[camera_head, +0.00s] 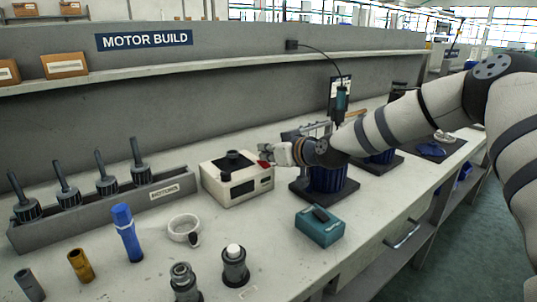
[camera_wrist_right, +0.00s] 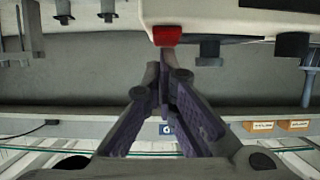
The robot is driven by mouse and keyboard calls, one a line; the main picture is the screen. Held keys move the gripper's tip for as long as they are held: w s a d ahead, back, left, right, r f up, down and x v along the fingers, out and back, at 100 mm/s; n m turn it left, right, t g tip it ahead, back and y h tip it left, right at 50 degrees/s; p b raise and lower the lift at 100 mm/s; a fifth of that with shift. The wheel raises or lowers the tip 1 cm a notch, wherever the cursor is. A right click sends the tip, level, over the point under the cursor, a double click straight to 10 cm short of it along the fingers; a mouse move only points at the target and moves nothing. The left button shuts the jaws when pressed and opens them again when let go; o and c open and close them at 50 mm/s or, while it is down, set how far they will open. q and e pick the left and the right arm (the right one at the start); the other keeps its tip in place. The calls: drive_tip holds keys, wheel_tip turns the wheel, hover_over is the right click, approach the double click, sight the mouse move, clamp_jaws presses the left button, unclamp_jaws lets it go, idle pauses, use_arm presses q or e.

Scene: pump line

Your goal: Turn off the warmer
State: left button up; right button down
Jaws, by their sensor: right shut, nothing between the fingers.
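The warmer (camera_head: 236,190) is a cream box with a dark round plate on top, on the bench left of my right gripper. The switch also shows in the right wrist view (camera_wrist_right: 167,36), where the picture is upside down. My right gripper (camera_head: 268,153) is shut and empty. Its fingertips (camera_wrist_right: 166,66) are right at the red switch; I cannot tell whether they touch it. My left gripper is not in view.
A teal box (camera_head: 320,226) is nearer the bench edge. A white ring-shaped part (camera_head: 184,226), a blue tool (camera_head: 126,232) and a motors rack (camera_head: 120,205) are to the left.

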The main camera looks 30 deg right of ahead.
sight(268, 165)
drive_tip(key=shift+r, duration=0.1)
drive_tip(key=r, duration=0.1)
drive_tip(key=r+p, duration=0.1)
drive_tip(key=r, duration=0.1)
drive_tip(key=r+p, duration=0.1)
drive_tip(key=r, duration=0.1)
drive_tip(key=shift+s+a+r, duration=0.1)
drive_tip(key=shift+s+r, duration=0.15)
drive_tip(key=shift+s, duration=0.15)
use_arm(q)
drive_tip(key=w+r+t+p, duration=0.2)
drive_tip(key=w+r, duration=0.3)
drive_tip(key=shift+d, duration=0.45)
use_arm(e)
drive_tip(key=s+d+f, duration=0.1)
drive_tip(key=s, duration=0.9)
drive_tip(key=shift+f, duration=0.1)
